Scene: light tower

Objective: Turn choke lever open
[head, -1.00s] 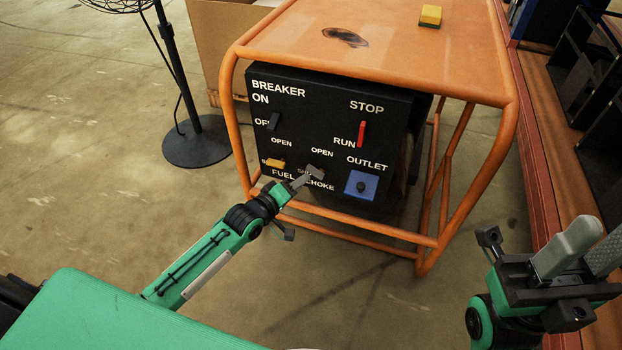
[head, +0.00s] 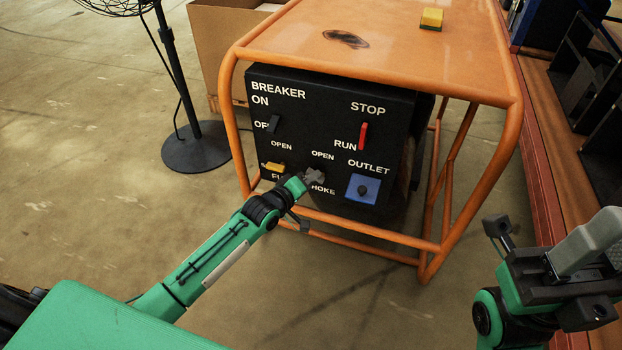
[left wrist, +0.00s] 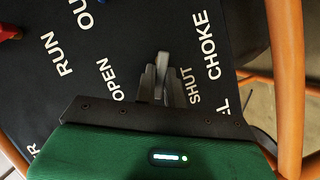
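The choke lever (head: 316,176) is a small grey lever low on the black generator panel (head: 330,105), beside the partly covered CHOKE label. In the left wrist view the lever (left wrist: 163,66) stands between the OPEN and SHUT labels. My left gripper (head: 306,181) is at the lever. In the left wrist view its grey fingers (left wrist: 161,88) lie on either side of the lever, with little or no gap; I cannot tell whether they grip it.
An orange tube frame (head: 425,245) surrounds the panel; its lower bar passes near my left gripper. Nearby are the yellow fuel lever (head: 274,168), red RUN/STOP switch (head: 363,136), breaker switch (head: 274,124) and blue outlet (head: 362,189). A fan stand (head: 196,147) is left.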

